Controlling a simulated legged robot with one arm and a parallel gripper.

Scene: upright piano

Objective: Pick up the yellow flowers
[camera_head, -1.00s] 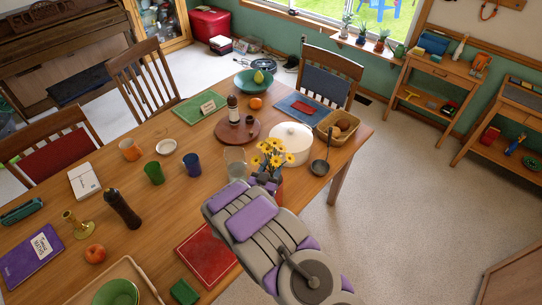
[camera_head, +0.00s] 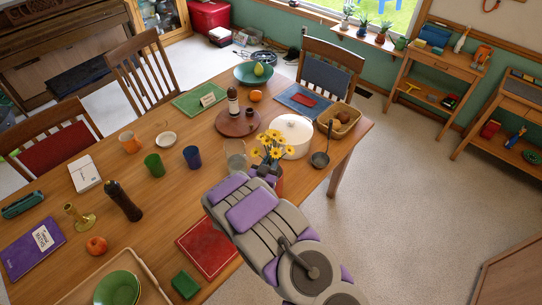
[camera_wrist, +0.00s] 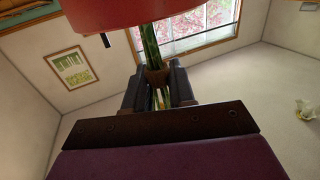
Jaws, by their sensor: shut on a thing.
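The yellow flowers (camera_head: 271,148) stand near the table's right edge in the head view, in front of the white pot. My gripper (camera_head: 265,171) is just below the blooms. In the wrist view my gripper (camera_wrist: 157,86) has a dark finger on each side of the green stems (camera_wrist: 150,48) and is shut on them. A red rounded thing, which looks like the vase (camera_wrist: 130,14), is at the top of that view, with the stems running to it. In the head view the red vase (camera_head: 280,186) is mostly hidden behind my gripper. I cannot tell whether the stems are still inside it.
A clear glass pitcher (camera_head: 235,157) is close left of the flowers. The white pot (camera_head: 293,137), a ladle (camera_head: 321,158) and a basket (camera_head: 343,121) are behind and right. A red book (camera_head: 207,245) lies left of my arm. Open floor is to the right.

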